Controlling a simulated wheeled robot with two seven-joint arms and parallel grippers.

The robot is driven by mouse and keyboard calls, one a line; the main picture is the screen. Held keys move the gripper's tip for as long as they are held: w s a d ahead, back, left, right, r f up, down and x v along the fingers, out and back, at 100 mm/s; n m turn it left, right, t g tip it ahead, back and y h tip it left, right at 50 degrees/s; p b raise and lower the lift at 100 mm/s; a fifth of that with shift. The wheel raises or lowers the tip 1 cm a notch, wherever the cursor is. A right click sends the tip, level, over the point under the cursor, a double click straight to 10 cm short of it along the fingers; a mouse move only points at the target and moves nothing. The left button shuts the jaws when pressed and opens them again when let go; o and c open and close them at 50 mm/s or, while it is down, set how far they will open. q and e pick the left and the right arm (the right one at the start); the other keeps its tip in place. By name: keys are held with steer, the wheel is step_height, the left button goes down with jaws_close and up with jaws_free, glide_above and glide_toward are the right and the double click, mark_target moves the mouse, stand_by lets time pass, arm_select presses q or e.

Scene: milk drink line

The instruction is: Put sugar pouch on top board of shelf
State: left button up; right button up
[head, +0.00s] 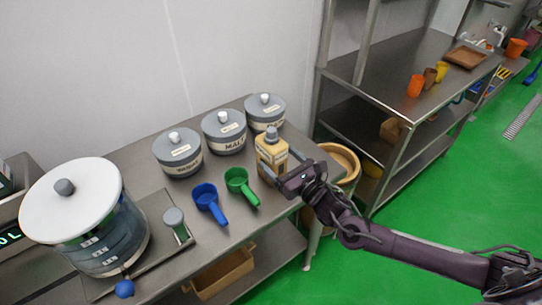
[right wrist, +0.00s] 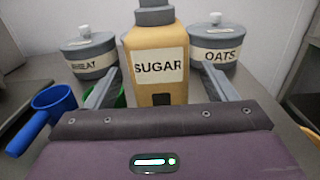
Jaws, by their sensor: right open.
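The sugar pouch (head: 271,150), tan with a grey cap and a white SUGAR label, stands upright on the steel table (head: 138,172). In the right wrist view the pouch (right wrist: 158,90) is straight ahead, between the fingers. My right gripper (head: 284,164) is open, with one finger on each side of the pouch; I cannot tell whether either finger touches it. A steel shelf (head: 388,62) stands at the right; its posts run out of the frame at the top, so any higher board is hidden. My left gripper is not in view.
Several grey-lidded canisters (head: 225,133) stand behind and left of the pouch. A blue scoop (head: 208,201) and a green scoop (head: 240,186) lie in front. Cups (head: 415,86) and a brown tray (head: 465,57) occupy the shelf's upper visible board. A round tan bin (head: 345,158) stands between table and shelf.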

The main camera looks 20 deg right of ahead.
steer(key=x, duration=0.3)
steer(key=shift+r+p, duration=0.2)
steer(key=shift+p, duration=0.2)
steer(key=shift+w+a+f, duration=0.15)
steer(key=shift+w, duration=0.3)
steer(key=c, duration=1.1)
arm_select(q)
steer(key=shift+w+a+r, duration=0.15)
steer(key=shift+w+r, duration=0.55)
arm_select(e)
steer(key=shift+w, duration=0.1)
steer(key=c, duration=0.5)
steer(key=shift+r, duration=0.2)
